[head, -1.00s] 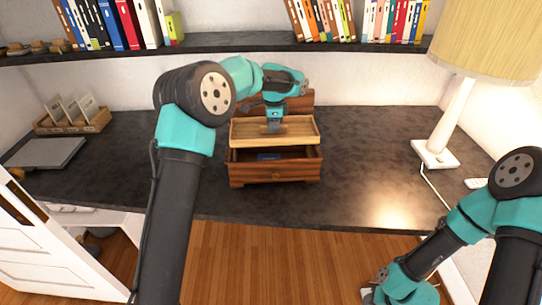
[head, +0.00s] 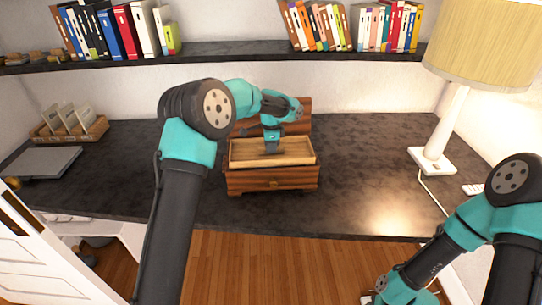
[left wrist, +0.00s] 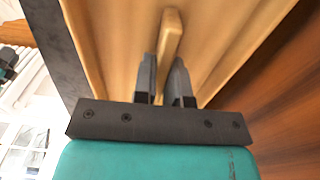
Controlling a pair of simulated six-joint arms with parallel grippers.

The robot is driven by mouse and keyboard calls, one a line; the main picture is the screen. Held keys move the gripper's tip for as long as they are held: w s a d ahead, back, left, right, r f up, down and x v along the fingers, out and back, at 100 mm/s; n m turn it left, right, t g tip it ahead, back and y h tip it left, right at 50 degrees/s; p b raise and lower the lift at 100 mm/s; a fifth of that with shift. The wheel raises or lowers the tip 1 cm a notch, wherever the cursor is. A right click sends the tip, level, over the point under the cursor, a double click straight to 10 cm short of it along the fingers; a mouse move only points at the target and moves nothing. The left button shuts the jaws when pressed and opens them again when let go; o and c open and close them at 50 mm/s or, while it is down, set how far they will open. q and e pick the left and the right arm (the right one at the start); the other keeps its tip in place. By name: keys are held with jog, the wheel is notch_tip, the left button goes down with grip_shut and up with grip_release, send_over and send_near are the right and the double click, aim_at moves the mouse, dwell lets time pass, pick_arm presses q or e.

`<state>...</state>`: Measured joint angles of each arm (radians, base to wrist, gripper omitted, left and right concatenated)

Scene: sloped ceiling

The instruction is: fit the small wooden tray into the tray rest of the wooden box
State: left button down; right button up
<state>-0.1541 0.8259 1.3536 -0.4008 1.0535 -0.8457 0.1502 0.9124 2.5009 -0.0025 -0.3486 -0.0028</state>
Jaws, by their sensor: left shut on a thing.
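The small wooden tray (head: 244,153) is pale and level, at the top of the darker wooden box (head: 245,183), whose lid (head: 298,113) stands open behind. The tray covers the box's opening, so the tray rest is hidden. I cannot tell whether the tray touches the rest. My left gripper (head: 271,150) reaches down into the tray. In the left wrist view, its fingers (left wrist: 165,82) are shut on the tray's raised wooden handle bar (left wrist: 173,30). My right arm is at the lower right, and its gripper (head: 374,298) is small and cut off by the bottom edge.
The dark desk (head: 370,165) is clear on both sides of the box. A lamp (head: 433,160) stands to the right. A grey laptop-like slab (head: 40,162) and a card holder (head: 72,133) are at the left. A bookshelf (head: 215,57) runs above.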

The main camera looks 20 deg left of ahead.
aim_at(271, 155)
pick_arm(q)
jog(key=shift+f, duration=2.1)
jog(key=shift+f, duration=0.1)
jog(key=c, duration=1.2)
grip_release()
jog(key=shift+o, duration=0.2)
notch_tip(271, 155, up, 12)
jog(key=shift+r, duration=0.1)
